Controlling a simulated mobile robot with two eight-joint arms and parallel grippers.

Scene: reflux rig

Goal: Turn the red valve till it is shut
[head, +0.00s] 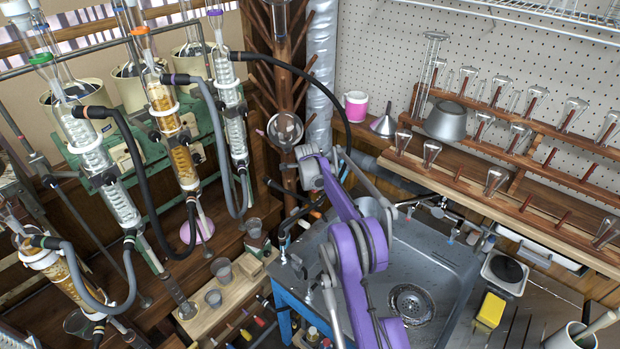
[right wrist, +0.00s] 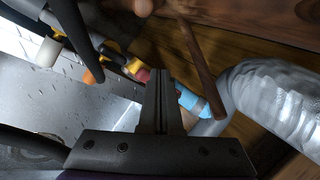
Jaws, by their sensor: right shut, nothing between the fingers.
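My right gripper (right wrist: 161,76) is shut and empty in the right wrist view, its fingers pressed together. A small red part (right wrist: 143,75), likely the red valve's handle, shows just left of the fingertips, partly hidden. I cannot tell whether the fingers touch it or how far it is turned. A light-blue handle (right wrist: 190,99) is just right of the fingers. In the head view my purple right arm rises over the sink's left side. Its fingertips and the red valve cannot be made out there. My left gripper is not in view.
A silver duct (right wrist: 270,100) stands close on the right of the gripper; it also shows in the head view (head: 321,60). The metal sink (head: 440,265) lies right of my arm. Glass condensers with black hoses (head: 145,180) crowd the left.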

